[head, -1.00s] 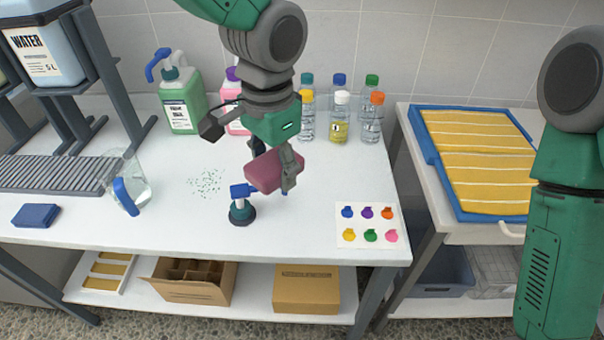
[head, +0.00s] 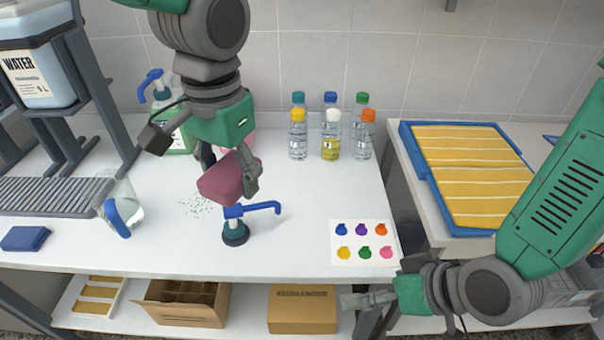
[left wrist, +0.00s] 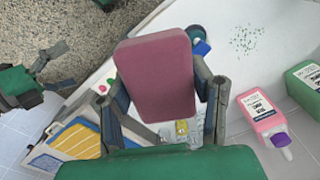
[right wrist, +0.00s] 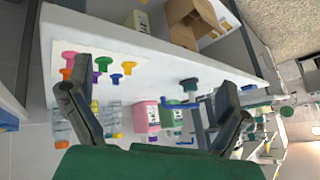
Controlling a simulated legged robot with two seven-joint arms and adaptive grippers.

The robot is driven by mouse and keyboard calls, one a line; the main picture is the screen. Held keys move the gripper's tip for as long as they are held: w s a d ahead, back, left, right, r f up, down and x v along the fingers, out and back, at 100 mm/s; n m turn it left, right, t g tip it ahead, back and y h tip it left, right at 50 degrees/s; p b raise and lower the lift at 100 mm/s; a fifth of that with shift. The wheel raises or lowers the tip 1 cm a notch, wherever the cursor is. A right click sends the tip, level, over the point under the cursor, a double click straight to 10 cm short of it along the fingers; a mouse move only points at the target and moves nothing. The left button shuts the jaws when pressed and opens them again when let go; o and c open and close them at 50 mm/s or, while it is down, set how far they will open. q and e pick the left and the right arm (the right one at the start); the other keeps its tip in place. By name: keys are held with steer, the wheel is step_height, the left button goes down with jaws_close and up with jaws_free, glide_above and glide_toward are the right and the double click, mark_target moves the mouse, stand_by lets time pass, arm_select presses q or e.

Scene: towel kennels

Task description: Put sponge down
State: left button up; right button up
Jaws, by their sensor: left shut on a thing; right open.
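The sponge (head: 220,181) is a dusty-pink block. My left gripper (head: 234,172) is shut on it and holds it above the white table (head: 300,240), just behind and above a small dark pump with a blue spout (head: 236,230). In the left wrist view the sponge (left wrist: 157,75) sits between the fingers of my left gripper (left wrist: 160,92). Any gap between sponge and table is hard to judge. My right gripper (head: 350,300) is at the table's front edge, below the card; in the right wrist view its fingers (right wrist: 155,105) are spread apart and empty.
A card with coloured shapes (head: 363,242) lies front right. Several capped bottles (head: 330,135) stand at the back. Green specks (head: 196,206) lie left of the pump. A clear jug (head: 119,208) and a blue block (head: 24,238) are at the left. The table's middle right is clear.

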steer(key=w+a+r+n+t+y, duration=0.1)
steer(key=w+a+r+n+y, duration=0.1)
steer(key=a+r, duration=0.35)
steer(key=w+a+r+n+y, duration=0.1)
steer(key=a+r+n+y, duration=0.15)
steer(key=r, duration=0.55)
steer(key=n+y, duration=0.2)
steer(key=n, duration=0.1)
glide_toward(235, 177)
steer(key=w+f, duration=0.1)
arm_select(q)
steer(key=shift+a, duration=0.1)
arm_select(e)
steer(key=shift+h, duration=0.25)
steer(key=x, duration=1.1)
steer(key=shift+w+a+f, duration=0.1)
steer(key=shift+w+a, duration=0.1)
steer(key=shift+w, duration=0.15)
